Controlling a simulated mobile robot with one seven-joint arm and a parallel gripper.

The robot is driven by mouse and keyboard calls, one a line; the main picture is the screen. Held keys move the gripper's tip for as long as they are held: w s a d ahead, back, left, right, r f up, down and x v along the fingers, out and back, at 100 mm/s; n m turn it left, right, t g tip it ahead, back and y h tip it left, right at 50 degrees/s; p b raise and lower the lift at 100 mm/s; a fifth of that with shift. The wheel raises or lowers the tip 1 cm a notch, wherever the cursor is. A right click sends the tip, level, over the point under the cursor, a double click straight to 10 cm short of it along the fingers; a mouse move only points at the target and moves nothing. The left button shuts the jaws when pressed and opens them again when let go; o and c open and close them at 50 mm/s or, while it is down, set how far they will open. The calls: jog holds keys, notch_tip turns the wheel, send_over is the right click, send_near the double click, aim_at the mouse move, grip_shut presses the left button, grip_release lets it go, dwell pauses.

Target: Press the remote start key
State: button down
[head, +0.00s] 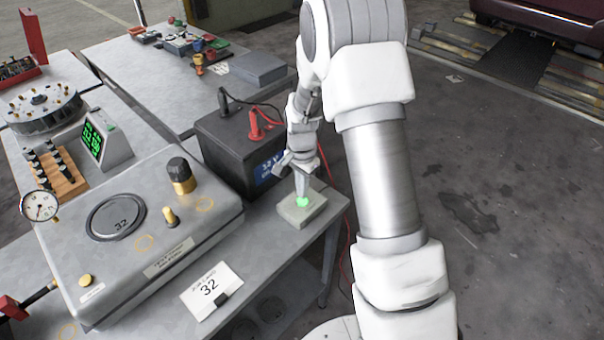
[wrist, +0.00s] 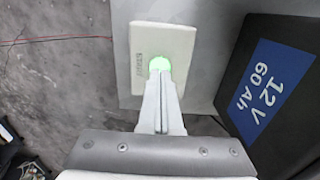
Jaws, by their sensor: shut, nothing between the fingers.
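The remote start key is a small pale grey box (head: 294,212) on the bench corner, right of the big grey console. Its round button (head: 302,203) glows green. In the wrist view the box (wrist: 146,88) lies flat with faint lettering on its left part, and the green button (wrist: 160,64) shows at my fingertips. My gripper (head: 302,194) points down with its fingers shut and empty. The tips are at the button and appear to touch it. They hide part of the button, so I cannot tell how far it is pressed in.
A black 12 V battery (head: 238,150) with red and black clamps stands close beside my gripper; it also shows in the wrist view (wrist: 240,95). The grey console (head: 140,240) with knobs and a "32" card (head: 210,290) are to the left. Open floor (head: 480,230) lies to the right.

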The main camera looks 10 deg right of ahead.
aim_at(302, 202)
jog(key=shift+f, duration=0.9)
jog(key=shift+f+b, duration=0.55)
jog(key=shift+s+f+b, duration=0.2)
jog(key=shift+f+b, duration=0.1)
jog(key=shift+f, duration=0.1)
notch_tip(302, 202, up, 15)
jog(key=p, duration=0.2)
jog(key=shift+w, duration=0.25)
